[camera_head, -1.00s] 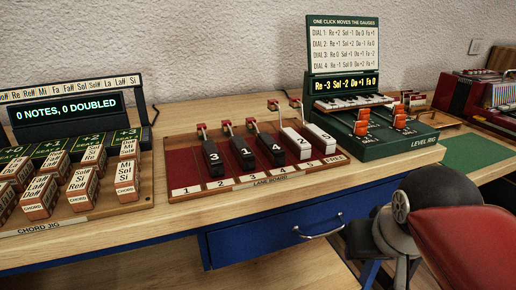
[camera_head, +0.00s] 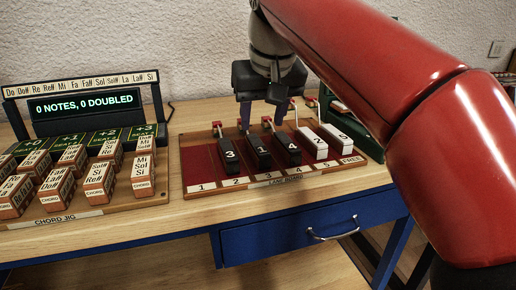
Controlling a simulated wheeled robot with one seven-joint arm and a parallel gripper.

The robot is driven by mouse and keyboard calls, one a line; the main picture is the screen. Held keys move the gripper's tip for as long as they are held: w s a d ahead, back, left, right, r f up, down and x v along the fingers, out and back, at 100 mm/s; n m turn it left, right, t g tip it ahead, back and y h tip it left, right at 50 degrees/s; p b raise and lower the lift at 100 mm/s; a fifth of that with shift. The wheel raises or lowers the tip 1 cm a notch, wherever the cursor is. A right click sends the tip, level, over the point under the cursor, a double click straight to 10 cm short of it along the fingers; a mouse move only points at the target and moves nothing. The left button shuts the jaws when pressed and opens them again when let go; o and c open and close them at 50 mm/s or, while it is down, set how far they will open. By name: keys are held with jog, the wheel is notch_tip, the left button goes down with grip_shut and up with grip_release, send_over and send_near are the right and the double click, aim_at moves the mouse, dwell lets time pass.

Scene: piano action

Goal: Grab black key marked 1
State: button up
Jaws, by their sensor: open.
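The black key marked 1 (camera_head: 258,153) lies on the red lane board (camera_head: 196,160), between the black key marked 3 (camera_head: 229,156) and the black key marked 4 (camera_head: 287,151). White keys marked 2 (camera_head: 312,143) and 5 (camera_head: 339,138) lie to their right. My gripper (camera_head: 262,114) is open and points down behind the black keys, near the back of the board. Its fingers appear above or behind the hammer end of key 1. I see nothing between them. The exact gap to the key cannot be told from this view.
The chord jig (camera_head: 75,217) with several labelled blocks stands to the left, its display (camera_head: 85,104) behind them. My red arm covers most of the green level rig (camera_head: 362,136) on the right. The wooden table (camera_head: 150,240) is clear along its front edge.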

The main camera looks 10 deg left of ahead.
aim_at(256, 141)
jog(key=shift+w+a+r, duration=0.1)
jog(key=shift+a+r, duration=0.05)
jog(key=shift+a, duration=0.55)
jog(key=x, duration=0.2)
jog(key=b+x, duration=0.1)
jog(key=x, duration=0.2)
jog(key=b+x, duration=0.1)
jog(key=x, duration=0.1)
jog(key=shift+w+d+f, duration=0.25)
jog(key=shift+d+f, duration=0.05)
jog(key=shift+d, duration=0.05)
grip_shut()
